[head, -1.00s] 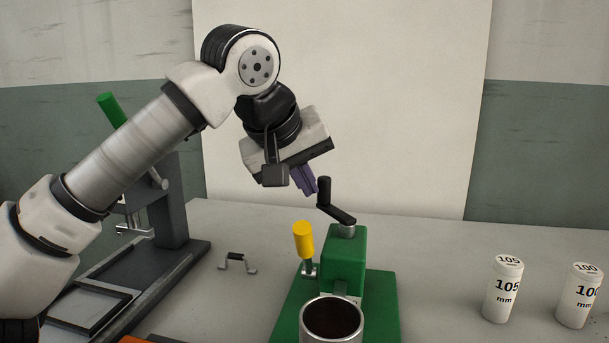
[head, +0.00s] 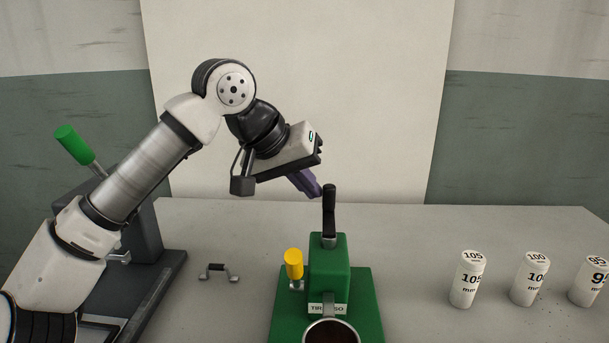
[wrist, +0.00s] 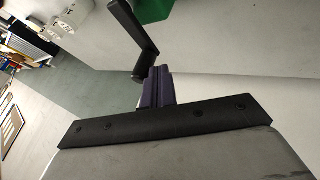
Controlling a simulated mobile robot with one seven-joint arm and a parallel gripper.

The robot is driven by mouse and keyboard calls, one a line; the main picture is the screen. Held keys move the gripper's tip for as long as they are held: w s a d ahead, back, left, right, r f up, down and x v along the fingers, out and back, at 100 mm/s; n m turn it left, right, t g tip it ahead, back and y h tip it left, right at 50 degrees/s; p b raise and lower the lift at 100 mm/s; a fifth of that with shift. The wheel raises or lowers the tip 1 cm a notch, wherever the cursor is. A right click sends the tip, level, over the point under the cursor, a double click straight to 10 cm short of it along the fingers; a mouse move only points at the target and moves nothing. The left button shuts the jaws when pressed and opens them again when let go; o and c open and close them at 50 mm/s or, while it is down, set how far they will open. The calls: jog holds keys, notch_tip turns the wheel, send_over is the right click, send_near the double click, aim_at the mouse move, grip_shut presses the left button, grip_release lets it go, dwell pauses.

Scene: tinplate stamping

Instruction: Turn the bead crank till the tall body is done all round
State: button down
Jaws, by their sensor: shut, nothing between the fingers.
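The green bead machine (head: 329,270) stands on the bench with its black crank (head: 329,210) on top. The crank handle stands upright, and the crank arm points away to the back. The tall body, a round metal can (head: 331,326), sits at the machine's front, cut off by the lower picture edge. My gripper (head: 314,188) has purple fingers, shut and empty, just left of the upper crank handle. In the wrist view the fingers (wrist: 155,88) lie close against the handle (wrist: 140,68); I cannot tell whether they touch.
A yellow-handled lever (head: 293,264) rises left of the machine. White cylinders marked 105 (head: 467,280), 100 (head: 530,280) and 95 (head: 590,282) stand right.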

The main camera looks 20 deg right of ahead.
jog(key=shift+s+d+p, duration=0.2)
jog(key=shift+d, duration=0.65)
jog(key=shift+s+d+p, duration=0.15)
jog(key=shift+s+d, duration=0.05)
jog(key=shift+d, duration=0.65)
jog(key=shift+s+d, duration=0.8)
jog(key=shift+d, duration=0.25)
jog(key=shift+s+d, duration=0.15)
jog(key=shift+s, duration=0.05)
